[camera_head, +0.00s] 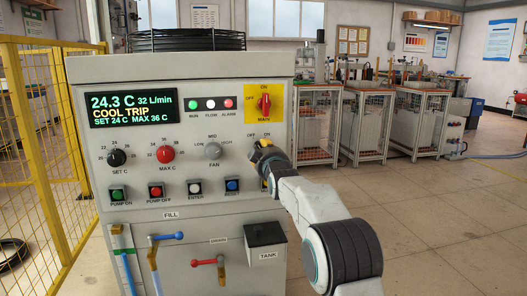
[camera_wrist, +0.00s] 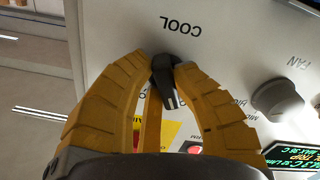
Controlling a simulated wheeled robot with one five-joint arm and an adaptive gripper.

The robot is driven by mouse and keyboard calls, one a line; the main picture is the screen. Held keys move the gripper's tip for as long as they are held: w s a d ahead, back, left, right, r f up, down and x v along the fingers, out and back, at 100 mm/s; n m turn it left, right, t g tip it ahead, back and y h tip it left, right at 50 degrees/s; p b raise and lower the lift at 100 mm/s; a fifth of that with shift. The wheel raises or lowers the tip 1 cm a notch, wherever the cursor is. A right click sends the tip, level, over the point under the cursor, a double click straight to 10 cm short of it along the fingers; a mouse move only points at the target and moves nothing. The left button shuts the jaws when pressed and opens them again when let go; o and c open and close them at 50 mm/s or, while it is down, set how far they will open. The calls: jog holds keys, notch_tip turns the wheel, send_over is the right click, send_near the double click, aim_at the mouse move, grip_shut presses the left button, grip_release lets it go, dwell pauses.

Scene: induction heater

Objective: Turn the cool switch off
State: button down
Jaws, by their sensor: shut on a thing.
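The cool switch (camera_wrist: 166,80) is a small black knob with a white pointer line, beside the upside-down COOL label in the wrist view. Its line points down in that view, away from the label. My gripper (camera_wrist: 164,72) has its two yellow fingers closed on the knob, one on each side. In the head view my gripper (camera_head: 262,153) is at the panel's right side, just under the small OFF and ON marks, and hides the switch. I cannot tell which mark the pointer meets. The display (camera_head: 134,109) reads 24.3 C, 32 L/min and COOL TRIP.
The red main switch (camera_head: 264,103) on its yellow plate is just above my gripper. The fan knob (camera_head: 213,150) is to the left, and the blue button (camera_head: 232,186) is below left. A yellow fence (camera_head: 40,140) stands left; open floor (camera_head: 440,210) lies right.

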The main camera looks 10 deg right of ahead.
jog(key=shift+a+r+n, duration=0.1)
jog(key=shift+r+n, duration=0.15)
jog(key=shift+n, duration=0.05)
jog(key=c, duration=1.5)
grip_release()
jog(key=o, duration=0.5)
jog(key=shift+w+f, duration=0.1)
jog(key=shift+f, duration=0.1)
jog(key=shift+s, duration=6)
